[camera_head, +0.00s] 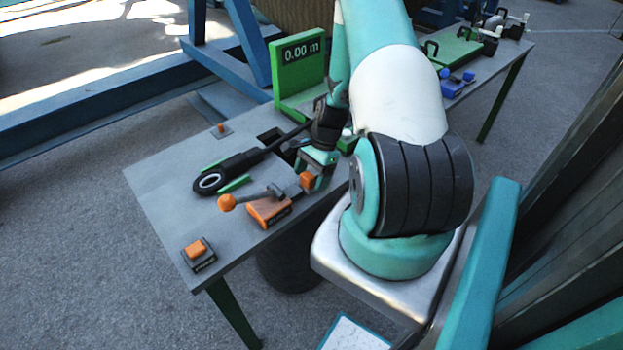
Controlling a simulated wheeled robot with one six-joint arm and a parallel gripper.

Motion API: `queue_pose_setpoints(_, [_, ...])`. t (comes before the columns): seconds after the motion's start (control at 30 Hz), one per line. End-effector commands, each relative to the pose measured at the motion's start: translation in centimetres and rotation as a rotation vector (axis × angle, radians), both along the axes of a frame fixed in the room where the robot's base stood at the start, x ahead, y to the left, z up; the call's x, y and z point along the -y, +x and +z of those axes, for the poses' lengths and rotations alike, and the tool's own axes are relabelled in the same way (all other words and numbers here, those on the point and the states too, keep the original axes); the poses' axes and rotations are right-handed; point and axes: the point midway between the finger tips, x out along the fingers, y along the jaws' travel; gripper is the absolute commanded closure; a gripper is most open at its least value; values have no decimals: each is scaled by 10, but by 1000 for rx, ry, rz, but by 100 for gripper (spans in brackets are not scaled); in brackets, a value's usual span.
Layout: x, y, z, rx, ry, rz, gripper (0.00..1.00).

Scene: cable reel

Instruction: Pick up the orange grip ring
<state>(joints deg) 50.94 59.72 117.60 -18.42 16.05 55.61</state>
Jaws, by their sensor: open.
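My gripper (318,172) is open, pointing down over the near table's right edge. A small orange piece (307,180) shows right beside its fingers; I cannot tell whether it is the grip ring, or whether the fingers touch it. No orange thing shows a clear ring shape. An orange block (268,211) with a grey lever lies to the left of the gripper, and the lever ends in an orange ball (227,202). My arm hides part of the table behind the gripper.
A black tool with a round eye (209,182) lies between green strips on the table (160,185). An orange button box (198,255) sits at the near corner. A green stand (298,68) reading 0.00 m rises behind.

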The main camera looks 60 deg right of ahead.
Motion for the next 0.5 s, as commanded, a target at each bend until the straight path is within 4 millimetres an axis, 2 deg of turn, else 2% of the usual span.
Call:
queue_pose_setpoints(0.13, [-6, 1, -14, 0, 0, 0, 23])
queue_pose_setpoints(0.37, [-6, 1, -17, 1, -1, 0, 23])
queue_pose_setpoints(0.43, [-6, 1, -16, 1, -1, 0, 35])
queue_pose_setpoints(0.5, [-6, 1, -16, 1, -1, 0, 51])
